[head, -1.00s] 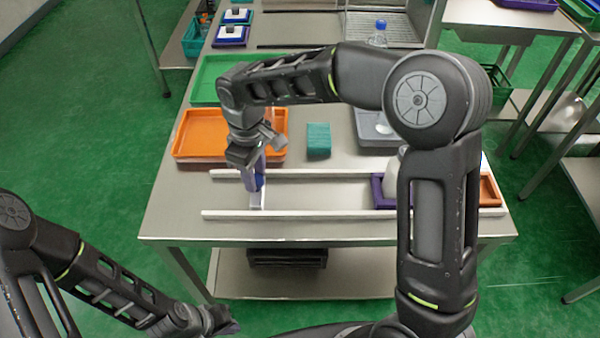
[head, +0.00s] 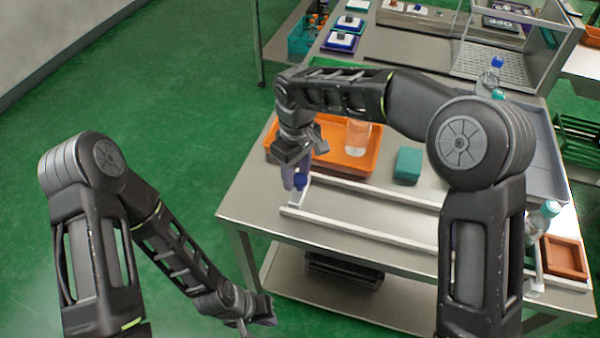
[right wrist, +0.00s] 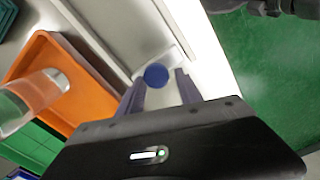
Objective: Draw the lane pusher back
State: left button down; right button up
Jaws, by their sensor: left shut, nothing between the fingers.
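The lane pusher is a white plate (head: 294,199) with a blue knob (head: 300,181). It stands at the left end of the lane between two white rails (head: 350,226). In the right wrist view the knob (right wrist: 155,75) sits between the fingertips, with gaps on both sides. My right gripper (head: 294,179), also in the right wrist view (right wrist: 160,79), is open around or just above the knob. My left gripper (head: 262,318) is shut and empty, low in front of the table and clear of it.
An orange tray (head: 375,160) holding a clear cup (head: 357,136) lies behind the pusher. A teal block (head: 408,165) stands behind the lane. A bottle (head: 541,219) and a brown-orange tray (head: 565,258) are at the right end. My right arm hides part of the lane.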

aim_at(297, 178)
jog(key=shift+o, duration=1.4)
jog(key=shift+d, duration=0.1)
notch_tip(297, 178, up, 8)
jog(key=shift+f, duration=0.1)
